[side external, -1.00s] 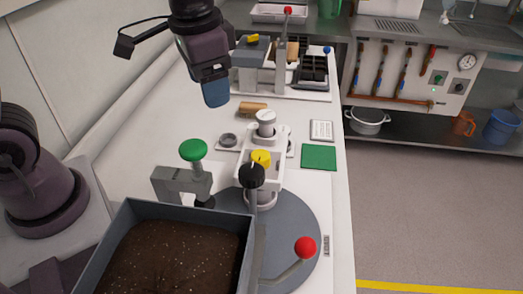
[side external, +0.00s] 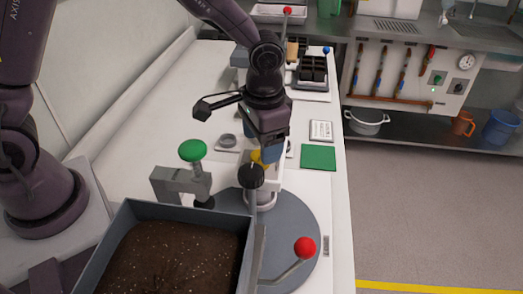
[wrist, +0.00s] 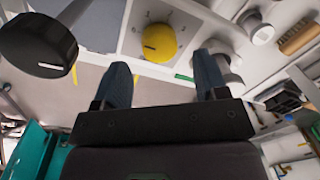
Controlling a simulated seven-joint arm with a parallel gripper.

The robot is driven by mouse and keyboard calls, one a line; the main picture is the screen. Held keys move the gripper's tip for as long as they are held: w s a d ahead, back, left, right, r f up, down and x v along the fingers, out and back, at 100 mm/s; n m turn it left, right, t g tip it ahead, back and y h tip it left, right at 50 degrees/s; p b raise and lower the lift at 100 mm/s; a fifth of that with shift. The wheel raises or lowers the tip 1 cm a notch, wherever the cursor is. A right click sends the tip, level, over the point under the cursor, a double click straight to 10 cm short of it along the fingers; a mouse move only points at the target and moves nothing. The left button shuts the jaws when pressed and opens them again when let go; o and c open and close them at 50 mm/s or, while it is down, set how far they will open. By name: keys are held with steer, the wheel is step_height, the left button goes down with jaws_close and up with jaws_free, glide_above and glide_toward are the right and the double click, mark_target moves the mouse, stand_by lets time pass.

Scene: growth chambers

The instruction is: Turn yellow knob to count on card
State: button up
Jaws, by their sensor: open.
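The yellow knob (side external: 257,156) sits on a white-grey fixture at the middle of the bench, partly hidden by my gripper. In the wrist view the yellow knob (wrist: 160,42) shows a small mark on its face, ahead of and between my fingers. My gripper (wrist: 164,78) is open and empty, its blue fingers apart. In the side view my gripper (side external: 270,154) points down just above and beside the knob; I cannot tell whether they touch. A white card (side external: 321,131) lies on the bench to the right; its writing is too small to read.
A black knob (side external: 251,175) stands close in front of the yellow one. A green-topped lever (side external: 193,151) is to the left, a soil tray (side external: 99,246) in front, and a red ball handle (side external: 305,247) at front right. A green mat (side external: 319,157) lies near the card.

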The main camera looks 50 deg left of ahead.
steer(key=shift+a+f, duration=0.1)
steer(key=shift+f, duration=1.55)
steer(key=c, duration=0.9)
